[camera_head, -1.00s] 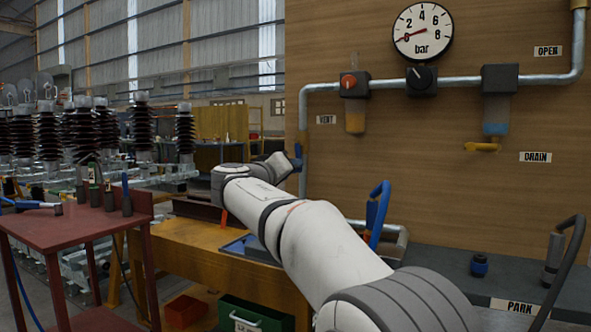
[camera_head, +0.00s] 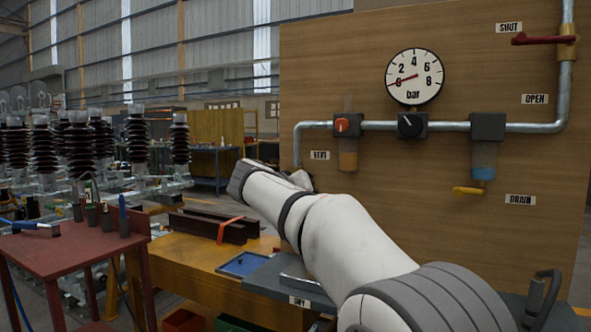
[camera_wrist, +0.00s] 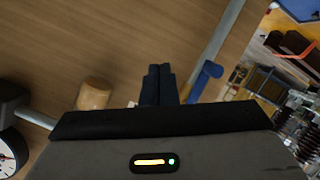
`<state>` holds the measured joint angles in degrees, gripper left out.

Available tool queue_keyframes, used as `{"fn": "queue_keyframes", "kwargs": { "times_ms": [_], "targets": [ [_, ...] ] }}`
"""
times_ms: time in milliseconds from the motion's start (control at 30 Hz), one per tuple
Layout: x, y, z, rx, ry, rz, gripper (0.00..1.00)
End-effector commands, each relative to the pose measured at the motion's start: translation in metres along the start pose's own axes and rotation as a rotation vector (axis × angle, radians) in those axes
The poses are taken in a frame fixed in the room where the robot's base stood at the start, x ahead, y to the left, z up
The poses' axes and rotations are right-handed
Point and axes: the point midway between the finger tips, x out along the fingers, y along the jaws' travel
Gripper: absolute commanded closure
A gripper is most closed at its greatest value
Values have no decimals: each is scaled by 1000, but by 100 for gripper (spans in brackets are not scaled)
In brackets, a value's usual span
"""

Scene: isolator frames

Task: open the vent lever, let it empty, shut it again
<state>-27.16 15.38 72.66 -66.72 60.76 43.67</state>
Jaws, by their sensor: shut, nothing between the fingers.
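The vent lever appears to be the blue lever (camera_wrist: 207,78), beside the grey pipe (camera_wrist: 218,45) in the wrist view. My gripper (camera_wrist: 158,70) is shut and empty. Its dark fingertips show against the wooden board, left of the blue lever and apart from it in the picture. In the head view my arm hides the gripper and the blue lever. The VENT label (camera_head: 320,155) is on the board near the left pipe. The round gauge (camera_head: 414,76) has its red needle near 0 bar.
A red lever (camera_head: 545,40) lies level beside the SHUT label at upper right. Two bowls (camera_head: 348,160) (camera_head: 484,158) hang under the pipe; a yellow drain lever (camera_head: 470,190) is below the right one. A red table (camera_head: 70,250) stands left.

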Motion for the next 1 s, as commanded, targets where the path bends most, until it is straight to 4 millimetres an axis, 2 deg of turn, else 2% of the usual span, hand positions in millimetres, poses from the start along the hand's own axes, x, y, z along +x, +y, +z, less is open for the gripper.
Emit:
{"fn": "queue_keyframes", "kwargs": {
  "times_ms": [33, 233, 400, 567, 800, 1000],
  "targets": [
    [-4, 21, -16, 26, -47, -17, 100],
    [-10, 56, -24, 131, -238, -114, 100],
    [-22, 82, -37, 229, -387, -206, 100],
    [-40, 104, -55, 324, -515, -304, 100],
    [-72, 135, -93, 474, -680, -464, 100],
    [-93, 150, -117, 565, -760, -570, 100]
  ]
}}
